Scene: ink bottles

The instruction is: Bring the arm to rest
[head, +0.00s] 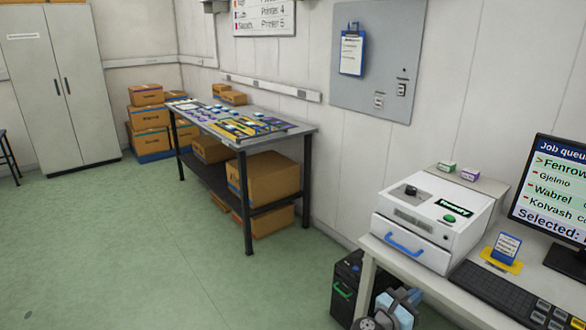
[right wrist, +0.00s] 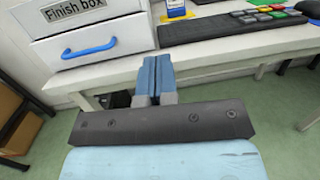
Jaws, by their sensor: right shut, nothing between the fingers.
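My right gripper (right wrist: 154,82) shows in the right wrist view with its two blue fingers pressed together and nothing between them. It is in front of the white desk's edge, beside the drawer with the blue handle. In the head view my right arm and gripper (head: 398,308) show at the bottom, low in front of the desk. My left gripper is not in either view.
The white desk (head: 381,255) holds a white machine (head: 432,215), a keyboard (head: 500,290), a blue bottle box (head: 506,249) and a monitor (head: 552,190). A dark bin (head: 345,285) stands beside the desk. A long table (head: 300,130) stands farther back. The green floor (head: 130,250) is clear at left.

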